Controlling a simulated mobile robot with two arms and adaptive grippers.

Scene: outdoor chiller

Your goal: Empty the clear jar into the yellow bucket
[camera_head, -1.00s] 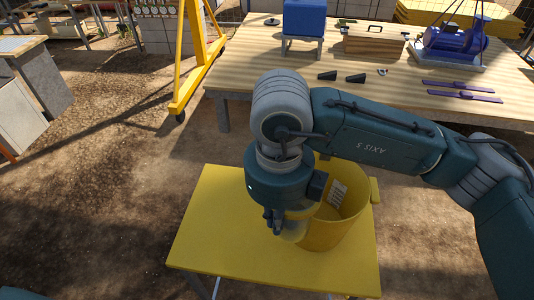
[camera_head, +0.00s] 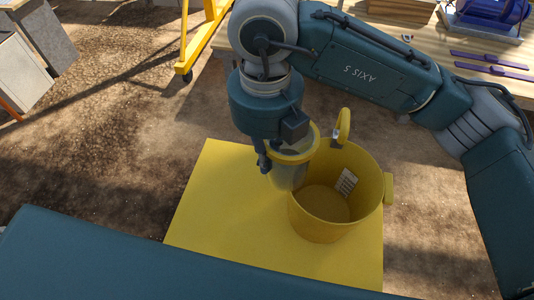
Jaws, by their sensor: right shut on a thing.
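The yellow bucket (camera_head: 374,205) stands open on the yellow table (camera_head: 215,205), with a pale label on its inner wall and a bare yellow bottom in view. The clear jar (camera_head: 288,176) has a yellow band at its top and is roughly upright beside the bucket's left rim, partly overlapping it in the picture. My right gripper (camera_head: 265,158) is shut on the jar, coming from its left and above. I cannot tell whether the jar touches the bucket or what it holds. My left gripper is out of view.
My left arm crosses the bottom of the view, hiding the table's near edge. A wooden workbench (camera_head: 440,50) with purple tools (camera_head: 490,58) stands behind. A yellow frame leg (camera_head: 197,50) stands at back left. The yellow table's left part is clear.

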